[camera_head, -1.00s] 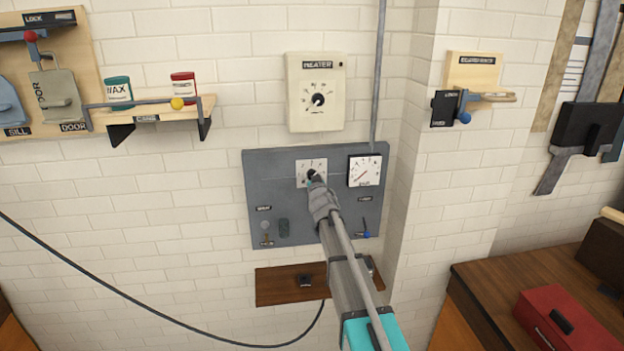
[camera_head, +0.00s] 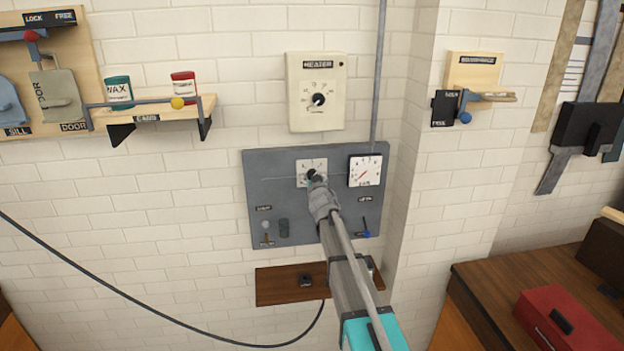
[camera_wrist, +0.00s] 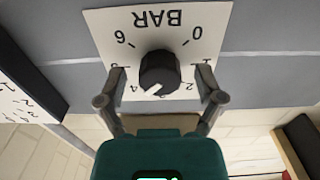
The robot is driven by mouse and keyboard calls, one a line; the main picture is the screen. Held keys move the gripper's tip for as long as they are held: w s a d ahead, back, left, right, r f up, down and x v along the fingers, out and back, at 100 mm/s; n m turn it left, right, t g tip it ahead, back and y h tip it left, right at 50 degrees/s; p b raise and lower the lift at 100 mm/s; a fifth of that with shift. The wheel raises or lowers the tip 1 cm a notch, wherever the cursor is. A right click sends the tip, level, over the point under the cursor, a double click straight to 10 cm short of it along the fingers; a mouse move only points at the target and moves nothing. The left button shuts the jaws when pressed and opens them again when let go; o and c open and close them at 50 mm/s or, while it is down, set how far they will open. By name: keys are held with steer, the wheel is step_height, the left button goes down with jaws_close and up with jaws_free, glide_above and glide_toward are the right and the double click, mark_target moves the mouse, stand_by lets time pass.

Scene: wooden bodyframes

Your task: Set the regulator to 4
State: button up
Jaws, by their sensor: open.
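The regulator is a black round knob (camera_wrist: 160,74) on a white square dial plate (camera_wrist: 105,22) marked BAR, upside down in the wrist view. Its white pointer is turned to the lower left there, between 3 and 4 and close to the 4. In the head view the dial plate (camera_head: 304,166) is at the top of a grey wall panel. My gripper (camera_wrist: 161,70) is open, with one finger on each side of the knob and a visible gap to it. In the head view my gripper (camera_head: 316,180) covers part of the knob and the lower dial.
A pressure gauge (camera_head: 364,171) with a red needle is just right of the dial on the grey panel (camera_head: 280,200). A cream heater box (camera_head: 316,110) with its own knob hangs above. Small levers are lower on the panel, and a brown board (camera_head: 276,288) is below.

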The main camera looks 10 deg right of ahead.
steer(key=shift+s, duration=0.1)
steer(key=s, duration=1.2)
steer(key=shift+w, duration=0.1)
steer(key=s+d+f+m+g+h+b, duration=0.1)
steer(key=s+d+f+g+b, duration=0.2)
steer(key=s+f, duration=0.5)
steer(key=s+f+m+g+h+b, duration=0.1)
steer(key=s+f+g+b, duration=0.35)
steer(key=f, duration=0.65)
steer(key=s+a+f+n+g+y+b, duration=0.1)
steer(key=s+f+g, duration=0.4)
steer(key=s, duration=0.5)
steer(key=s+a+f+n+g+y+b, duration=0.1)
steer(key=s+f+g, duration=0.4)
steer(key=s, duration=0.5)
steer(key=shift+s+a+b, duration=0.25)
steer(key=shift+a+b, duration=0.3)
steer(key=shift+a, duration=0.1)
steer(key=shift+f+g, duration=0.1)
steer(key=shift+g, duration=0.15)
